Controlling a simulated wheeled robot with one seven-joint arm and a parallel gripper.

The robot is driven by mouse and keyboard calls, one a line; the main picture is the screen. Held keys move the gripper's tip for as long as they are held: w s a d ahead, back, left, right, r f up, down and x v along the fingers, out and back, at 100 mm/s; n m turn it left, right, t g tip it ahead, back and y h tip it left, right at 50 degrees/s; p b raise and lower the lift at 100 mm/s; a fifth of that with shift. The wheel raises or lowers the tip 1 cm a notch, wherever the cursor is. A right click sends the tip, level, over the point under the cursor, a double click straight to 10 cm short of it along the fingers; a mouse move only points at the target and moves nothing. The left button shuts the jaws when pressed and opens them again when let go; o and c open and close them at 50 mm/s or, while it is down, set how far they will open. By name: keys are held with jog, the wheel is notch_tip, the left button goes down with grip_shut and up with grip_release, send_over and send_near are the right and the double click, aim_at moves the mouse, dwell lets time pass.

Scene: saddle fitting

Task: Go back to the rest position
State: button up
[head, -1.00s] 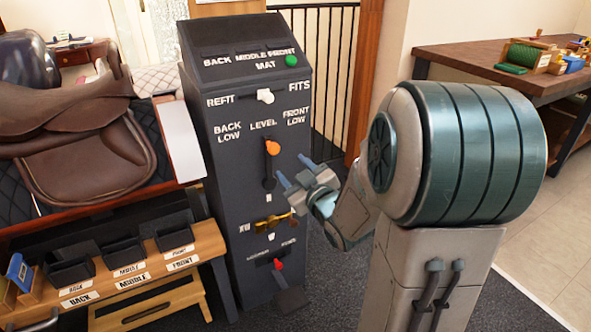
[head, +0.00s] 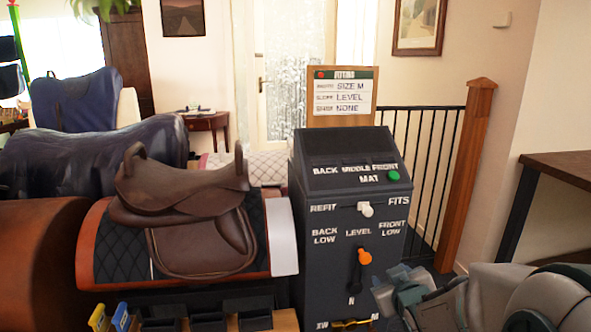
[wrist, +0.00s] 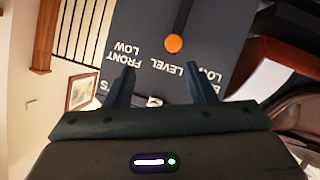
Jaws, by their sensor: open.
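My gripper (head: 395,284) is at the lower right of the head view, in front of the lower part of the dark control cabinet (head: 315,240). It is open and empty. In the wrist view its two fingers (wrist: 160,90) stand apart, with the cabinet face (wrist: 225,55) beyond them, upside down. The orange-knobbed level lever (head: 364,257) is at the upper end of its slot, and its knob (wrist: 174,43) lies beyond the finger gap in the wrist view. The cabinet's lower controls are mostly out of frame.
A brown saddle (head: 180,190) sits on a padded stand left of the cabinet. A card (head: 341,97) behind reads SIZE M, LEVEL, NONE. Small dark bins (head: 208,322) stand at the lower edge. A railing (head: 425,160) and wooden post (head: 467,180) are behind right.

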jog(key=s+a+r+m+g+p, duration=0.2)
jog(key=s+r+g+p, duration=0.3)
jog(key=s+r+p, duration=0.3)
jog(key=s+a+r+m+g+p, duration=0.2)
jog(key=s+a+r+g+p, duration=0.2)
jog(key=s+r+p, duration=0.5)
jog(key=s+g, duration=0.1)
jog(key=s, duration=0.3)
jog(key=shift+a+r+m+g+p, duration=0.3)
jog(key=shift+g, duration=0.1)
dwell(0.4)
